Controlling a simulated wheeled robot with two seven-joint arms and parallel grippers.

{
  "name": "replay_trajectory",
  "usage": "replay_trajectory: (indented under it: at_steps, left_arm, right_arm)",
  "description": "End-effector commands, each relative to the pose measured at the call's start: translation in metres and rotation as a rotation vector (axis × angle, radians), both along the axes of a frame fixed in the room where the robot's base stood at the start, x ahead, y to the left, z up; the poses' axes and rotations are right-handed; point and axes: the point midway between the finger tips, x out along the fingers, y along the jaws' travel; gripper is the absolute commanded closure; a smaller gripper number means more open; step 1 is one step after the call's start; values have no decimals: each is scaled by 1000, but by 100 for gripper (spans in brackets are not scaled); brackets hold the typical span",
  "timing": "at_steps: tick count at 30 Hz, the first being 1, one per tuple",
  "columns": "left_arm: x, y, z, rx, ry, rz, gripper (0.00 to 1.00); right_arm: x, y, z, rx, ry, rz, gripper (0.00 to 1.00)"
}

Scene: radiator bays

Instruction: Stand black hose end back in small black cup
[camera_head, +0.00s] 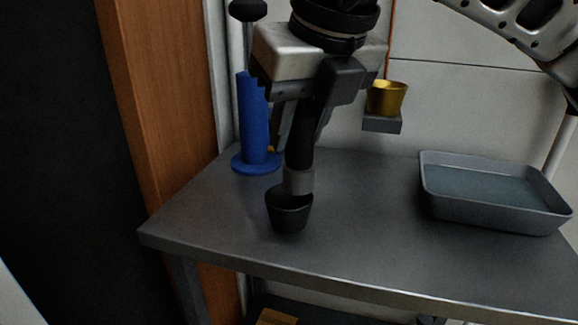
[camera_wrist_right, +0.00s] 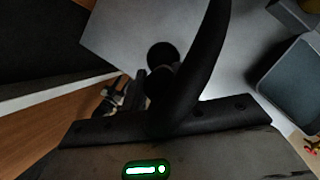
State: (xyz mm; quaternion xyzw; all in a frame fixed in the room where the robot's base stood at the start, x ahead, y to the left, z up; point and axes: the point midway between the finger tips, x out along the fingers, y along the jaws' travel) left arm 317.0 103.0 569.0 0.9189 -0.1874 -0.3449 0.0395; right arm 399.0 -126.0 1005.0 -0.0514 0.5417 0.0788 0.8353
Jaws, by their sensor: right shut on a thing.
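My right gripper (camera_head: 308,115) points down over the table and is shut on the black hose end (camera_head: 300,150). The hose end hangs nearly upright and has a grey collar (camera_head: 298,182) at its lower tip. The small black cup (camera_head: 289,214) stands upright on the table directly below. The collar overlaps the cup's back rim in the head view; I cannot tell whether it is inside the cup or just above or behind it. In the right wrist view the black hose (camera_wrist_right: 205,75) curves up past the gripper. My left gripper is not in view.
A blue stand (camera_head: 256,125) with a round base is behind left on the grey table (camera_head: 220,215). A gold cup (camera_head: 386,97) sits on a grey wall bracket (camera_head: 382,124). A grey tray (camera_head: 495,205) stands at the right. The table between cup and tray is clear.

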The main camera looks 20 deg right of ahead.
Motion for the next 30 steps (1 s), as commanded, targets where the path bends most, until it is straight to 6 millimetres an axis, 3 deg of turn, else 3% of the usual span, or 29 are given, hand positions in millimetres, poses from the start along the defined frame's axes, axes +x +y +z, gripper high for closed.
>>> replay_trajectory:
  at_steps: [3,12,17,23,30]
  left_arm:
    - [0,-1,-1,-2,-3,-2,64]
    - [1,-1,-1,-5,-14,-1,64]
    - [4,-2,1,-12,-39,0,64]
    - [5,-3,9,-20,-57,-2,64]
    - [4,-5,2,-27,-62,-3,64]
  right_arm:
    - [12,2,-15,1,0,0,100]
    - [26,4,-35,0,0,0,100]
    - [25,3,-59,1,0,0,100]
    - [25,3,-60,2,-1,0,100]
    - [25,4,-67,3,0,1,100]
